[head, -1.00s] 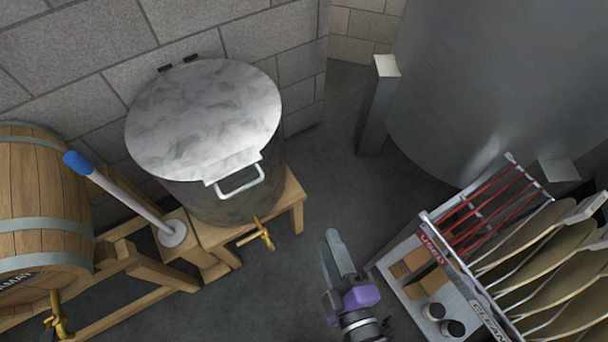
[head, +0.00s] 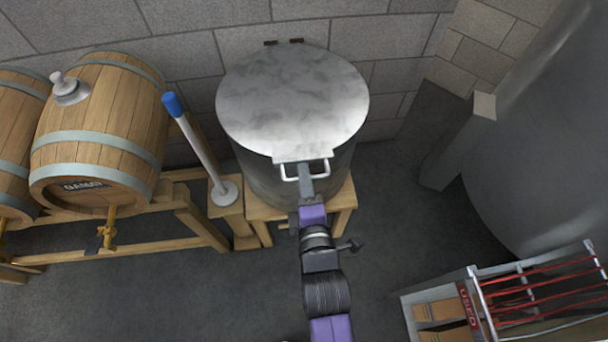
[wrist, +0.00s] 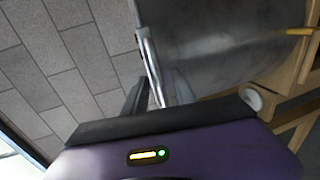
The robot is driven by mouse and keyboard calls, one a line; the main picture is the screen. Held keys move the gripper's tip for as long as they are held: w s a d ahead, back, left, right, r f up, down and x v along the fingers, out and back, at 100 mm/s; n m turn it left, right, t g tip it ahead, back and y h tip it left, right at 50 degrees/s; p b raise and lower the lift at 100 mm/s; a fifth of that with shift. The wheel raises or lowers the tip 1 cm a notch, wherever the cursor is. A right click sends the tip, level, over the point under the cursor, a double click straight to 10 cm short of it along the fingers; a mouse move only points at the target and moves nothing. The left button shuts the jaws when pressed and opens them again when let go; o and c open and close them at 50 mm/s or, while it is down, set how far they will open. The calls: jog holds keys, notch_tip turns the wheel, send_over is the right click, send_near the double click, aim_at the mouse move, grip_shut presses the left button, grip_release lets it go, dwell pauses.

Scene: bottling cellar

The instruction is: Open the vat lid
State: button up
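The vat (head: 262,180) is a grey metal drum on a wooden stand. Its round, marbled pale lid (head: 290,95) lies flat and closed on top, with dark hinges (head: 284,42) at the wall side. A pale bar handle (head: 326,168) sticks out from the lid's front edge. My gripper (head: 305,176) is at this handle, its fingers partly hiding it in the head view. In the wrist view the handle bar (wrist: 150,62) runs between my two fingers, which stand apart on either side of it with a gap; contact cannot be made out.
A blue-topped white rod (head: 198,148) stands upright left of the vat. Barrels (head: 105,120) rest on a wooden rack beyond it. A grey post (head: 458,145) and a large metal tank (head: 550,130) stand at right. A filter rack (head: 478,290) is at lower right. Floor between is clear.

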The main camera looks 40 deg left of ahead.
jog(key=shift+w+a+f, duration=0.15)
jog(key=shift+w+a, duration=0.15)
jog(key=shift+c, duration=0.2)
grip_shut()
dwell(1.2)
